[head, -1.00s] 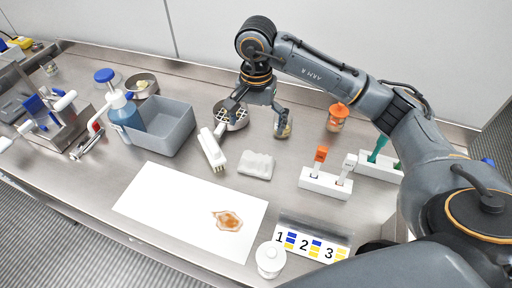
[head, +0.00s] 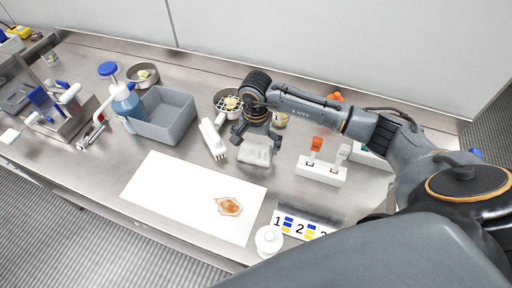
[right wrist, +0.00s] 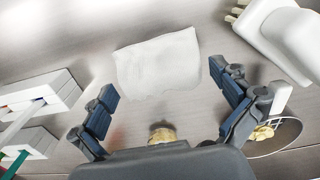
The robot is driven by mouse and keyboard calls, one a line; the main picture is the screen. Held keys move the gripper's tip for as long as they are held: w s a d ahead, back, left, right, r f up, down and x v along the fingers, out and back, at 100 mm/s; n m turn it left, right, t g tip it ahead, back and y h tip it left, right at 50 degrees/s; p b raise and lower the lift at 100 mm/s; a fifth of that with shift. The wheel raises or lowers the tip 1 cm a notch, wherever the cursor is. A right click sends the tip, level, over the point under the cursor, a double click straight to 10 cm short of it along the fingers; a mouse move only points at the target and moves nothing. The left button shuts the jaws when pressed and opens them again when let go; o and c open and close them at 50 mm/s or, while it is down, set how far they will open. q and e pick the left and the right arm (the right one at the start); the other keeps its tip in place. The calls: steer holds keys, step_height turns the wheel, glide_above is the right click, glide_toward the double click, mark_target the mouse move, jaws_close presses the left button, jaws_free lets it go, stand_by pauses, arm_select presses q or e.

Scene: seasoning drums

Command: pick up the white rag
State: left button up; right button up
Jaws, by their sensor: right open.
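The white rag (head: 257,152) lies folded flat on the steel table, right of the white brush. It also shows whole in the right wrist view (right wrist: 158,63). My right gripper (head: 256,137) is open and empty, above the far edge of the rag. In the right wrist view its two spread fingers (right wrist: 164,84) stand to either side, with the rag ahead between and beyond the tips. No contact with the rag shows. My left gripper is not in view.
The white brush (head: 213,139) lies close left of the rag. A white rack (head: 321,172) with orange and white tools stands right. A white sheet (head: 165,192) with a brown stain (head: 228,206) lies in front. A grey bin (head: 166,117) stands at left; a small jar (head: 280,120) is behind.

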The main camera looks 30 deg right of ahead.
steer(key=shift+f, duration=0.35)
steer(key=c, duration=0.9)
steer(key=shift+c, duration=0.2)
steer(key=shift+r, duration=0.15)
steer(key=shift+r+b, duration=0.3)
steer(key=shift+b, duration=0.15)
step_height(320, 180, up, 2)
steer(key=shift+r+b, duration=0.2)
steer(key=shift+b, duration=0.65)
steer(key=s+a+r+b, duration=0.3)
steer(key=s+a+r, duration=0.6)
steer(key=s, duration=0.1)
steer(key=shift+s+r+b, duration=0.4)
